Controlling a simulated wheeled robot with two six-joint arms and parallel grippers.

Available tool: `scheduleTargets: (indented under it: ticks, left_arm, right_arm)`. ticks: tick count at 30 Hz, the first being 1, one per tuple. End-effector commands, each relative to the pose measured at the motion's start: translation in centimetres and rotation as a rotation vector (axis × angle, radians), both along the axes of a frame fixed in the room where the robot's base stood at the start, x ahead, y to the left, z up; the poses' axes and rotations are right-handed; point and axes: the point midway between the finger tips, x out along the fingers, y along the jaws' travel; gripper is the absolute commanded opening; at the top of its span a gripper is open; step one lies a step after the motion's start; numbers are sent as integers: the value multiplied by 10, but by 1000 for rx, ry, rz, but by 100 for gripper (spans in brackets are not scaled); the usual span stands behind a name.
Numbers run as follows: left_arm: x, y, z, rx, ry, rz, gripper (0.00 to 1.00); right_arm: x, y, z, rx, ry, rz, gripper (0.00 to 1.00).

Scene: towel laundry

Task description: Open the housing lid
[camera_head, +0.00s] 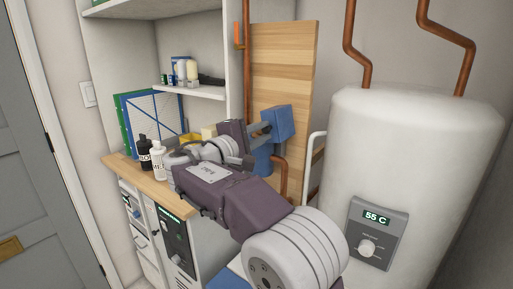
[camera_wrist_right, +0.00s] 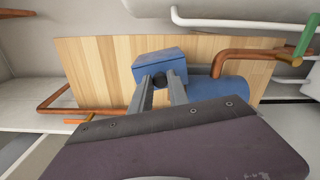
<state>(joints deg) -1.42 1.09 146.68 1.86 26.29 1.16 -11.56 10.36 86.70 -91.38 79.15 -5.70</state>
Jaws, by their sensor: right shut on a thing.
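A blue block-shaped piece (camera_head: 284,122), which may be the housing lid, stands above a blue rounded body (camera_head: 263,158) in front of the wooden board. In the right wrist view the blue block (camera_wrist_right: 160,64) sits at the fingertips, and the blue rounded body (camera_wrist_right: 220,90) lies to its right. My right gripper (camera_head: 268,129) is shut on the blue block; its two grey fingers (camera_wrist_right: 160,82) reach its near side, with a dark gap between them. My arm and wrist hide part of the housing, and I cannot tell how the block joins it. My left gripper is not in view.
A white tank (camera_head: 415,130) with a 55 C panel (camera_head: 377,232) stands right of my arm. A copper pipe (camera_wrist_right: 250,55) runs close beside the blue body. The wooden board (camera_head: 285,65) stands behind. Bottles (camera_head: 158,160) stand on the wooden counter (camera_head: 130,174) at left.

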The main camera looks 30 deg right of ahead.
Motion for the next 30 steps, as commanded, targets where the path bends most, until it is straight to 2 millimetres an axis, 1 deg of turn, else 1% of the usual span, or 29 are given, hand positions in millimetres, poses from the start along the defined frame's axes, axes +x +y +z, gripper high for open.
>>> scheduleTargets:
  ticks: [1, 3, 12, 21, 30]
  left_arm:
    - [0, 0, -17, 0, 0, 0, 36]
    - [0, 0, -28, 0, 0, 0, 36]
    - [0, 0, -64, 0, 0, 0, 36]
    - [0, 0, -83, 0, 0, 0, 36]
    - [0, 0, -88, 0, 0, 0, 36]
  right_arm:
    - [-2, -1, -10, 17, -42, 0, 0]
    - [-5, -2, -11, 42, -101, 0, 0]
    - [-15, -6, -15, 129, -311, -1, 0]
    - [-20, -8, -17, 180, -436, -1, 0]
    - [-21, -9, -16, 197, -477, 0, 0]
